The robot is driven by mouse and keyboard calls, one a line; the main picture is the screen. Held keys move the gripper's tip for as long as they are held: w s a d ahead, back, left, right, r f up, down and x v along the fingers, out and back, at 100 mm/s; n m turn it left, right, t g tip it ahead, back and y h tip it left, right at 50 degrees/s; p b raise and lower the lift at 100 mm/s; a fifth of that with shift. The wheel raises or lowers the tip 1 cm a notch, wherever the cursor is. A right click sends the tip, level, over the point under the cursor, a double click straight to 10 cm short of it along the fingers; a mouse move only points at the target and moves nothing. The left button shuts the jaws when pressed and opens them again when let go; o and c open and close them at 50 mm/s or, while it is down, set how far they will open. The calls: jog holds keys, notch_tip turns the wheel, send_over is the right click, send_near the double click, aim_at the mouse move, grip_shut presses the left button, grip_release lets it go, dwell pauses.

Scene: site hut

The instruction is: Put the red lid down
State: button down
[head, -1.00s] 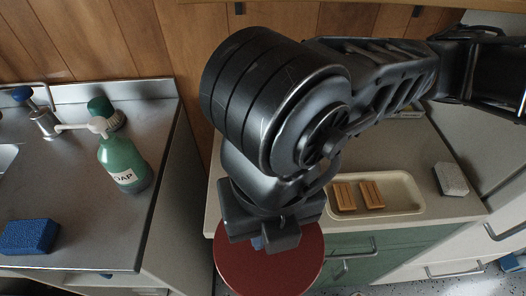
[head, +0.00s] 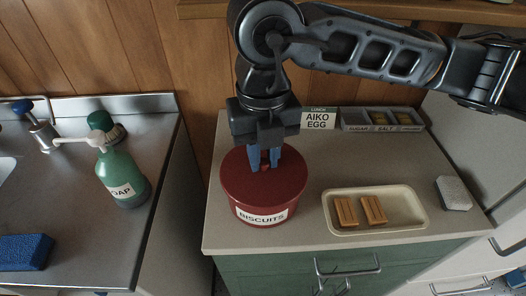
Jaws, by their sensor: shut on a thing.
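The round red lid (head: 241,182) lies level at the top of the red tin (head: 293,211) labelled BISCUITS. The tin stands on the beige counter (head: 310,172), near its left front. No clear gap shows between lid and tin, but I cannot tell whether the lid is fully seated. My gripper (head: 264,162) points down over the middle of the lid. Its blue fingers are shut on the lid's small knob, which they mostly hide.
A cream tray (head: 398,221) with two biscuits is right of the tin. Behind are a sign (head: 318,118) reading AIKO EGG and a compartment box (head: 382,128). A white sponge (head: 453,193) lies far right. A soap bottle (head: 122,178) stands at the left sink.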

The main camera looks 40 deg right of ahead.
aim_at(263, 158)
jog(key=shift+w+d, duration=0.15)
jog(key=shift+w, duration=0.05)
jog(key=shift+w+d+f+p, duration=0.2)
jog(key=shift+w+d+p, duration=0.15)
jog(key=shift+w+d, duration=0.25)
notch_tip(263, 158, down, 2)
jog(key=shift+a+f, duration=0.15)
jog(key=shift+f, duration=0.25)
jog(key=shift+f, duration=0.3)
jog(key=c, duration=1)
grip_release()
jog(key=shift+r, duration=0.1)
jog(key=shift+r+p, duration=0.15)
jog(key=shift+p, duration=0.25)
